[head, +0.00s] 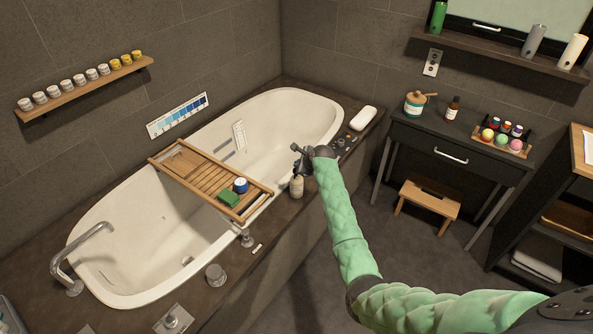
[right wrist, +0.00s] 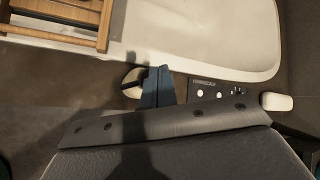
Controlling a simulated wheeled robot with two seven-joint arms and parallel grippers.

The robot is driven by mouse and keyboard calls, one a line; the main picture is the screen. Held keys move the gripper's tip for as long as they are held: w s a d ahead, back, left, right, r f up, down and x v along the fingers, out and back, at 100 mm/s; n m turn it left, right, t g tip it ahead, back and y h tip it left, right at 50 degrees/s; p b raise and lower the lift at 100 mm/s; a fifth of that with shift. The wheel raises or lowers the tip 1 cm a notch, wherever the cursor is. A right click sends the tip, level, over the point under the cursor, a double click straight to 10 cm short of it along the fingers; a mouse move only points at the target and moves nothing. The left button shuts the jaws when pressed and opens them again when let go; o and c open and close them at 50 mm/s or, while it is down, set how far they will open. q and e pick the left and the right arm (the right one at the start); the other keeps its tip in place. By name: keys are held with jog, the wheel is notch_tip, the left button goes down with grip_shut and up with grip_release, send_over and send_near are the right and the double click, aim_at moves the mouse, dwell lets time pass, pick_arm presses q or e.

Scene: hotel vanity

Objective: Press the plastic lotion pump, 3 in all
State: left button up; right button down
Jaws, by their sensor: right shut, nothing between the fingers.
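The plastic lotion pump (head: 297,187) is a small pale bottle with a dark top. It stands upright on the dark tub ledge, at the near side of the bathtub. My right gripper (head: 301,164) is shut and empty, close above the bottle's top and partly covering it. I cannot tell whether it touches the pump head. In the right wrist view the dark shut fingers (right wrist: 157,87) lie beside a pale and dark round shape (right wrist: 132,83), likely the bottle, partly hidden by them. My left gripper is not in view.
A wooden bath tray (head: 190,171) with a green block (head: 228,198) and a blue-lidded jar (head: 240,186) spans the bathtub (head: 90,220). A white rounded object (head: 363,119) lies on the far ledge. A dark vanity table (head: 470,137) and wooden stool (head: 428,198) stand at right.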

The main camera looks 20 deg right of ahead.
jog(key=shift+f, duration=0.4)
jog(key=shift+s+f, duration=0.1)
jog(key=shift+f, duration=0.7)
dwell(1.2)
dwell(0.4)
jog(key=shift+r+p, duration=1.15)
jog(key=shift+p, duration=0.05)
notch_tip(320, 180, up, 5)
jog(key=p, duration=0.5)
dwell(2.2)
